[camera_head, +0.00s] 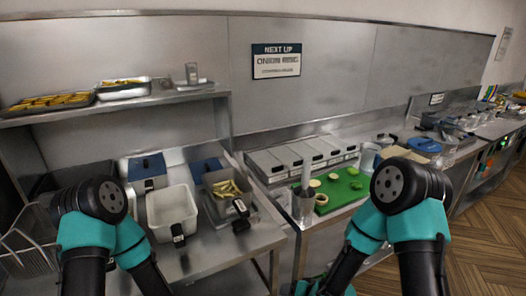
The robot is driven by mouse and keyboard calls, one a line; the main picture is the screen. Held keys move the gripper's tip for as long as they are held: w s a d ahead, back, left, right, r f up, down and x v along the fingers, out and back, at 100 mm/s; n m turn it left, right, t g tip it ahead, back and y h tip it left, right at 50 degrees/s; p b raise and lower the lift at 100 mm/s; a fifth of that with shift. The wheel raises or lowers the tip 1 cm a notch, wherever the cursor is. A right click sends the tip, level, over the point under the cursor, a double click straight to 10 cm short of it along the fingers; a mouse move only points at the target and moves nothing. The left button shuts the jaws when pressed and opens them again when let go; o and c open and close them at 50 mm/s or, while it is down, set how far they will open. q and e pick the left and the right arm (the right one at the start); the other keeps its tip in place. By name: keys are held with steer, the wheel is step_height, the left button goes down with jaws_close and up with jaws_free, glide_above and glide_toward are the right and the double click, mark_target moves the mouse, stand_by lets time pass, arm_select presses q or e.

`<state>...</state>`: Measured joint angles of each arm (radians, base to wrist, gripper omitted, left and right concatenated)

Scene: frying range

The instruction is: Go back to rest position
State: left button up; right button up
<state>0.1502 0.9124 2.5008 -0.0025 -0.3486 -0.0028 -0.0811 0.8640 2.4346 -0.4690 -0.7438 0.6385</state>
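Neither of my grippers is in view. Only teal and black links of my two arms show, one at the lower left and one at the lower right. Both arms run out of the picture at the bottom edge, so whatever the grippers hold is hidden.
A steel counter holds a light bin (172,212) and a fryer basket with fries (227,190). A green cutting board (345,191) with cut vegetables lies right of it. Trays stand on the left shelf (123,88). Wooden floor (490,235) is clear at right.

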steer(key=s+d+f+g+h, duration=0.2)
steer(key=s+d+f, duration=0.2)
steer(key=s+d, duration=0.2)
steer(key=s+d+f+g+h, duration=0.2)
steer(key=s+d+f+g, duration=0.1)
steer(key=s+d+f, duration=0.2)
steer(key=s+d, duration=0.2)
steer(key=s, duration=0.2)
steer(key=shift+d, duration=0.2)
